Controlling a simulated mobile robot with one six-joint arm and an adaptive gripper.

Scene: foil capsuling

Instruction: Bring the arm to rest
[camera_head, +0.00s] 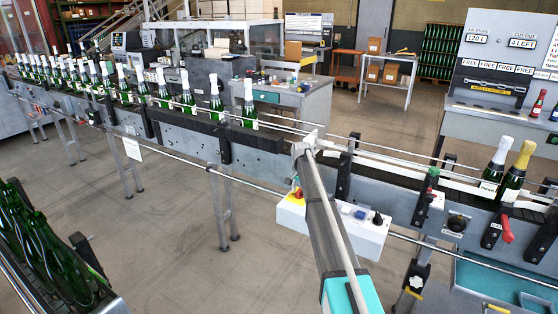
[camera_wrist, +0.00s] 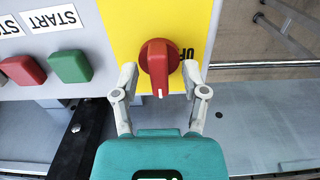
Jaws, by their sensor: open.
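My gripper (camera_wrist: 160,75) shows in the wrist view with its two pale fingers open. They stand on either side of a red rotary knob (camera_wrist: 159,62) on a yellow plate (camera_wrist: 117,20). Small gaps show between the fingertips and the knob, and nothing is held. In the head view my arm (camera_head: 333,225) reaches from the bottom edge up to the conveyor. There the arm largely hides the gripper. The knob and yellow plate (camera_head: 294,195) show beside the arm on a white control box (camera_head: 350,228).
Red (camera_wrist: 22,70) and green (camera_wrist: 70,66) buttons sit left of the knob. The conveyor (camera_head: 205,130) crosses the view with several foil-topped bottles. A gold-topped bottle (camera_head: 514,177) stands at right.

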